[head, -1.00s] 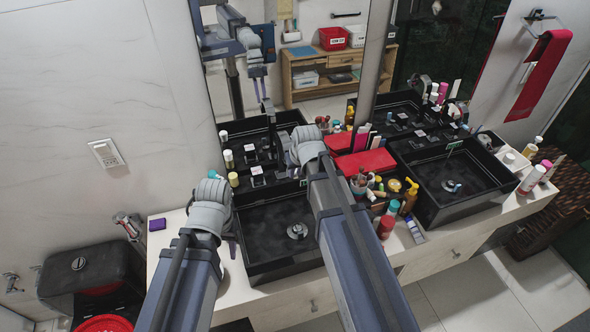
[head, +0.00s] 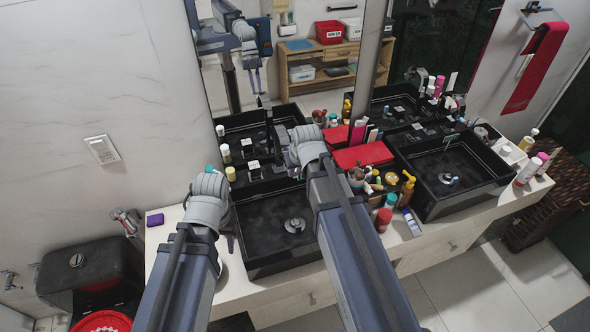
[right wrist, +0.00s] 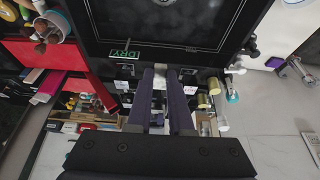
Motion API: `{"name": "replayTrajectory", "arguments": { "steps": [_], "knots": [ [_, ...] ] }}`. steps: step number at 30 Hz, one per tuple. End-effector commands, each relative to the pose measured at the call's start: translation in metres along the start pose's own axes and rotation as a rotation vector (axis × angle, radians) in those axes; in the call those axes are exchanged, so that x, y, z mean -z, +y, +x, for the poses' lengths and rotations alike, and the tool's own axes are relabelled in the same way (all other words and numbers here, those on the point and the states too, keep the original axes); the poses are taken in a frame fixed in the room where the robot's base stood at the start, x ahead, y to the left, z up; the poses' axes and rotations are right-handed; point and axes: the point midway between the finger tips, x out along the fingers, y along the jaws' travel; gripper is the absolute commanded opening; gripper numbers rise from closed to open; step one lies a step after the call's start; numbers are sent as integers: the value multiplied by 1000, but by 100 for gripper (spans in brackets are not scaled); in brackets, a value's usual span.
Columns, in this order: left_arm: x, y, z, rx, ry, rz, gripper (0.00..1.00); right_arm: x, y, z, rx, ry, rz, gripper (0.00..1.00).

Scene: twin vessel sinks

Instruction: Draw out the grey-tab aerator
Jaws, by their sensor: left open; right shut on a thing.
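My right gripper (right wrist: 168,98) shows in the right wrist view as two purple fingers. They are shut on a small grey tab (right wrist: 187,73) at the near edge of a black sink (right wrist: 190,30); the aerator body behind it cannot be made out. In the head view the right gripper's fingertips are hidden behind my right wrist, at the back of the left black sink (head: 255,272). My left gripper (head: 230,242) is open and empty beside that sink's left wall, mostly hidden by its wrist.
A green DRY sign (right wrist: 126,54) stands beside the fingers. The right sink (head: 430,215) is clear of the arms. A red box (head: 362,156), bottles and brushes crowd the counter between the sinks. A mirror (head: 285,85) rises behind. A purple block (head: 155,220) lies at left.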

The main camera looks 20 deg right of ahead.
Motion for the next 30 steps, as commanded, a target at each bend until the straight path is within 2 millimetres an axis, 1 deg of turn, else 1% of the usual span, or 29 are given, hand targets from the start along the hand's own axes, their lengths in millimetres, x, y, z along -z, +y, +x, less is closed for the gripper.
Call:
{"name": "replayTrajectory", "arguments": {
  "steps": [8, 30],
  "knots": [
    [0, 0, -2, 0, 0, 0, 50, -2, 0, -4, 0, 0, 0, 0],
    [-2, -3, -30, 0, 0, 0, 50, -34, 0, -47, 0, 0, 1, 0]
  ]
}}
